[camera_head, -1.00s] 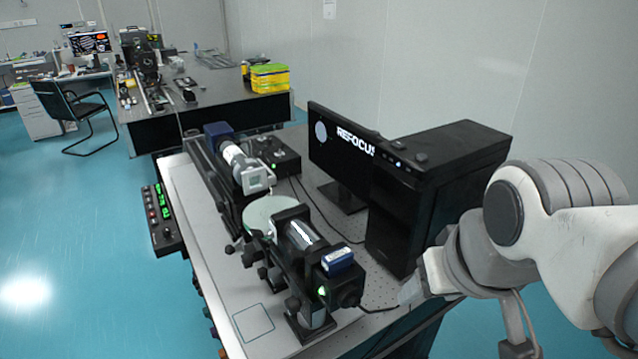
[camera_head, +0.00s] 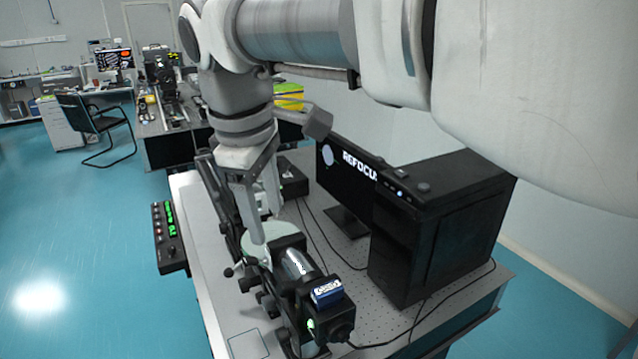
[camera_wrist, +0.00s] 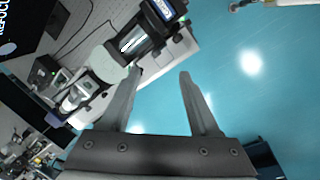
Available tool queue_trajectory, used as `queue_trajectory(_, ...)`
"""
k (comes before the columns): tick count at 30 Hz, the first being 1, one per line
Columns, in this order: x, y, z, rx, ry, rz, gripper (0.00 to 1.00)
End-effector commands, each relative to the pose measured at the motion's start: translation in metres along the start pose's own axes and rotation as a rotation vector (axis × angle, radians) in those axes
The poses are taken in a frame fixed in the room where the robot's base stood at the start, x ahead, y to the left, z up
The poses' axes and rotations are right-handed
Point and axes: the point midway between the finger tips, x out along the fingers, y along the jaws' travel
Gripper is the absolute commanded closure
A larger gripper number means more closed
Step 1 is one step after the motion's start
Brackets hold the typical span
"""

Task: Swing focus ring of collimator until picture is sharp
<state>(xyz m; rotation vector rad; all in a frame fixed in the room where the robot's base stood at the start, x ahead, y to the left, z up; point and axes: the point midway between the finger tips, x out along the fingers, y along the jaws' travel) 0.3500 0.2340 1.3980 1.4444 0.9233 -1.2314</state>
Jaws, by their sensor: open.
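My gripper (camera_head: 266,232) is open and empty, pointing down over the bench beside the round pale disc (camera_head: 262,230). In the wrist view its fingers (camera_wrist: 160,73) are spread over blue floor, with the left tip near the front optical instrument (camera_wrist: 140,40). That black instrument has a silver barrel (camera_head: 298,264) and a blue-topped end unit (camera_head: 327,291). The rear instrument's white barrel (camera_wrist: 76,97) shows in the wrist view, but my arm mostly hides it in the head view. I cannot tell which ring is the focus ring. The monitor (camera_head: 345,178) shows "REFOCUS" and a pale disc.
A black computer case (camera_head: 435,230) stands right of the monitor. Cables cross the perforated bench top (camera_head: 385,320). A control box with green displays (camera_head: 169,236) hangs at the left edge. A second table, a chair (camera_head: 88,128) and a yellow crate stand behind.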

Motion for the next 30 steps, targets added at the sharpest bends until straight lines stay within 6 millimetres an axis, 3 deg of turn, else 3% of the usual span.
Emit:
queue_trajectory(5,0.019,-0.001,0.0,-0.003,-0.004,-0.002,0.38)
queue_trajectory(21,0.134,-0.001,0.0,-0.001,-0.003,-0.002,0.38)
queue_trajectory(30,0.169,0.0,0.0,0.0,0.0,-0.001,0.38)
